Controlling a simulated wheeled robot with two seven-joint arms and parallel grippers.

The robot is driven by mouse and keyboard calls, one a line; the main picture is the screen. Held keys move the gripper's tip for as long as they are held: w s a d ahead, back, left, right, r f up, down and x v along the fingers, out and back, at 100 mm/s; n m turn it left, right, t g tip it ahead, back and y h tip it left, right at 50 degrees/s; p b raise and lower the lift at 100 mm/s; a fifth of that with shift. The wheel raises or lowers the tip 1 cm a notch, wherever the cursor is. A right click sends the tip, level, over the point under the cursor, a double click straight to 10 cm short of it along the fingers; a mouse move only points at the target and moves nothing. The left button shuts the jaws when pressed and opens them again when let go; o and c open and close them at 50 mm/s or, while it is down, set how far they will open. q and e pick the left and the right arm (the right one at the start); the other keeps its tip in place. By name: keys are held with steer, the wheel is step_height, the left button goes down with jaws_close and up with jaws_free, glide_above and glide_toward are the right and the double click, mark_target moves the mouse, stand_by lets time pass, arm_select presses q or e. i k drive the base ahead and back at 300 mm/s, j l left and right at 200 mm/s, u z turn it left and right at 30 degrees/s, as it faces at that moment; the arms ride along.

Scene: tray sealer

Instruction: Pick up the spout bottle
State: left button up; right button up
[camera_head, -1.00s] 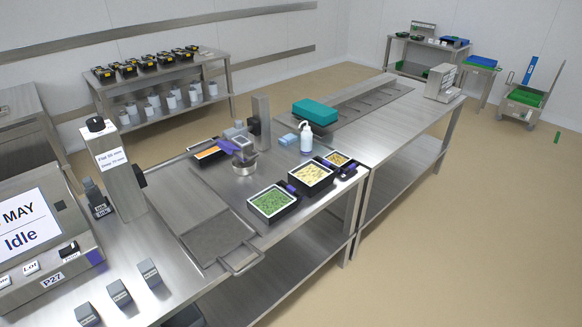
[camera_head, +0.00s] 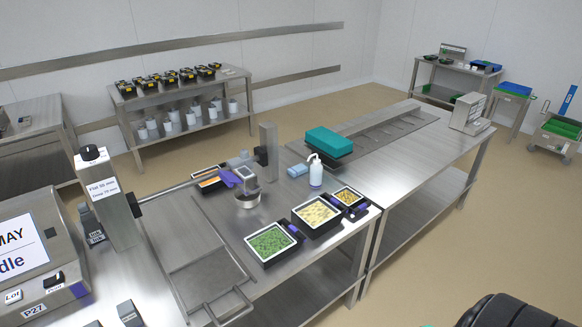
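The white spout bottle (camera_head: 316,172) stands upright on the steel table, towards its far right part. Its spout is at the top. It stands just in front of a teal block on a black tray and behind the food trays, and nothing touches it from my side. Neither of my grippers shows in the view. A dark rounded part at the bottom right edge looks like part of my own arm, with no fingers visible.
Black trays of green (camera_head: 271,243), pale (camera_head: 317,214) and yellow food (camera_head: 348,197) stand in front of the bottle. A steel post (camera_head: 268,150) stands further left. The right table (camera_head: 400,168) is largely clear.

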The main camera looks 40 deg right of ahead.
mark_target(315, 169)
steer(key=l+u, duration=0.45)
steer(key=l, duration=2.05)
